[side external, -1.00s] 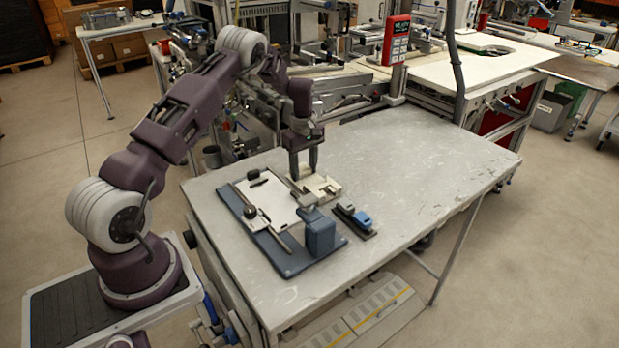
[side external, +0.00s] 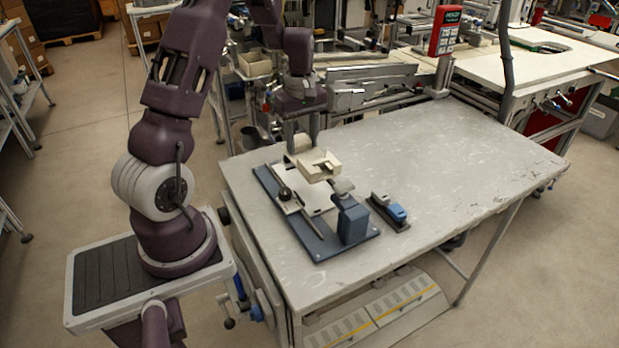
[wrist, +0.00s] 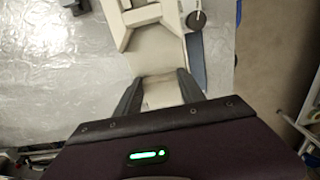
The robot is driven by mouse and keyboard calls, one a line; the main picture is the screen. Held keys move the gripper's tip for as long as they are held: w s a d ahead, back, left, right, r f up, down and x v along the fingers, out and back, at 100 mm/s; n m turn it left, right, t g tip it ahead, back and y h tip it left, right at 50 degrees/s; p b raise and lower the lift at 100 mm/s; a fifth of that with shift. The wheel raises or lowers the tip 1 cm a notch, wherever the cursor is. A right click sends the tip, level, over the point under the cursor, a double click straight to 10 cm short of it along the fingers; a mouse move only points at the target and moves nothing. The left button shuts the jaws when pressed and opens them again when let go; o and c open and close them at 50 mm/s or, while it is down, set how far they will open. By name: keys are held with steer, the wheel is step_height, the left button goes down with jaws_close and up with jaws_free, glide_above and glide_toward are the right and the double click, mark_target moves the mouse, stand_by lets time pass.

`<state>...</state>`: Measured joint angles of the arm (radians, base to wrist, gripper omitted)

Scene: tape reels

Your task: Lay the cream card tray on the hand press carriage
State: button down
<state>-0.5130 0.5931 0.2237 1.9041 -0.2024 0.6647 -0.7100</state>
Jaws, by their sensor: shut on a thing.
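The cream card tray (side external: 320,168) is held up over the far end of the hand press in the side view. My gripper (side external: 303,143) is shut on its far end. In the wrist view a cream part of the tray (wrist: 160,92) sits between the two dark fingers. The hand press has a blue base (side external: 270,190), a pale flat carriage (side external: 308,200) and a blue upright block (side external: 353,224) at its near right. The tray hides the carriage's far part. I cannot tell the exact gap between tray and carriage.
A black and blue stapler-like tool (side external: 389,212) lies right of the press. A dark round knob (side external: 284,194) stands at the carriage's left side. The grey table (side external: 455,165) is clear to the right.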

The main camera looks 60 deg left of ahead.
mark_target(302, 177)
step_height(302, 177, down, 8)
steer(key=shift+f, duration=0.15)
steer(key=c, duration=0.7)
jaws_free()
